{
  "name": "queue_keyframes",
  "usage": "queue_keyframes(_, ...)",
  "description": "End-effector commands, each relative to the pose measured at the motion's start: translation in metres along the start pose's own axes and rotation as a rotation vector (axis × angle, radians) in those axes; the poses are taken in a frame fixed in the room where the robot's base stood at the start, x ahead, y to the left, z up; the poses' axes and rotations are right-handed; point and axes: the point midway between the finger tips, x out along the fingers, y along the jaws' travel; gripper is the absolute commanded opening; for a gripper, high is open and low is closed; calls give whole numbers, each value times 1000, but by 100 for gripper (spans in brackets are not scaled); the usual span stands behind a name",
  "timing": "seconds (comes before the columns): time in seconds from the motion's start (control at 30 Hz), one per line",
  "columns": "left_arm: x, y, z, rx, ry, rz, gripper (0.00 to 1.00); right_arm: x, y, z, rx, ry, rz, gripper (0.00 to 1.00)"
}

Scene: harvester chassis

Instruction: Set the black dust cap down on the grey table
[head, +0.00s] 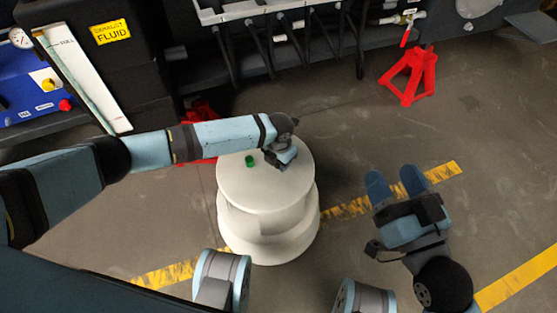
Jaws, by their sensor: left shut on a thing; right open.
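The grey table (235,183) is a pale round pedestal in the middle of the head view. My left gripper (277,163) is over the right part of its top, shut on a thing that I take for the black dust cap. The cap itself cannot be told apart from the dark gripper parts. I cannot tell whether it touches the tabletop. My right gripper (395,180) is open and empty, over the floor to the right of the table.
A small green cap (250,161) stands on the tabletop, just left of my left gripper. A red stand (409,76) is on the floor at the upper right. The dark chassis with hanging hoses (300,45) runs along the back. The tabletop's front part is clear.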

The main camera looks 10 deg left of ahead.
Motion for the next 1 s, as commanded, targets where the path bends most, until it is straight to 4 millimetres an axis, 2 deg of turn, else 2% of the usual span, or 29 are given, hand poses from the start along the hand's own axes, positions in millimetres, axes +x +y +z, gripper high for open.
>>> queue_keyframes(0.03,7,0,-2,0,2,0,1,0,0,2,0,0,0,65)
queue_keyframes(0.2,9,0,-3,1,3,0,1,0,0,2,0,0,0,65)
queue_keyframes(0.23,9,0,-3,1,3,0,41,0,0,2,0,0,0,65)
queue_keyframes(0.33,10,0,-4,1,4,1,64,0,1,3,0,0,0,65)
queue_keyframes(0.37,10,0,-4,1,4,1,68,0,1,3,0,0,0,65)
queue_keyframes(0.83,12,5,-5,-1,5,8,68,0,1,4,0,-3,0,65)
queue_keyframes(1.0,12,6,-5,-2,5,9,68,1,1,9,2,-62,-6,65)
